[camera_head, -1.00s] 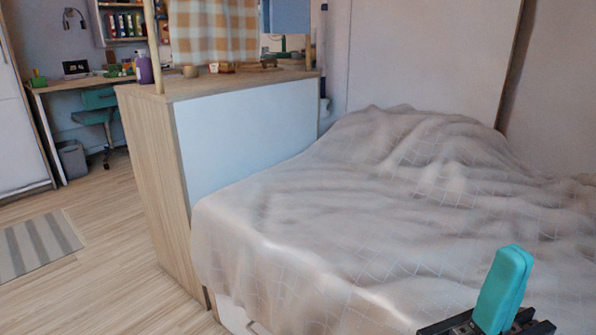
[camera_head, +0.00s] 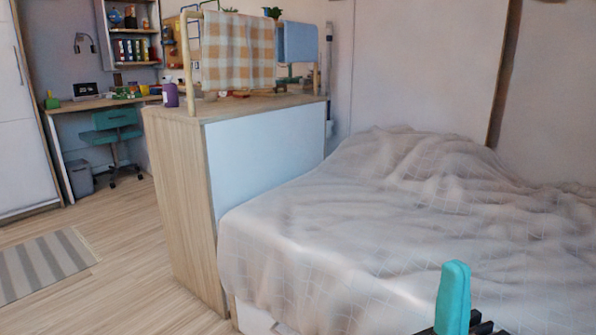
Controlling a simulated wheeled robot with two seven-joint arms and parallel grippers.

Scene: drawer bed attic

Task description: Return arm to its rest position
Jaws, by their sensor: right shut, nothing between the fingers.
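My right gripper (camera_head: 453,300) shows at the bottom edge, right of the middle. Its teal finger points up, and its black base is cut off by the frame. It is shut and holds nothing. It appears in front of the bed (camera_head: 380,225), which is covered by a rumpled pale checked blanket; I cannot tell how far apart they are. The rest of my right arm is out of the frame. My left gripper is not in view.
A wooden cabinet (camera_head: 180,200) with a white side panel stands left of the bed. It carries a rack with a checked cloth (camera_head: 238,50) and a purple bottle (camera_head: 170,93). A striped rug (camera_head: 42,265) lies on open floor at left. A desk and teal chair (camera_head: 112,125) stand behind.

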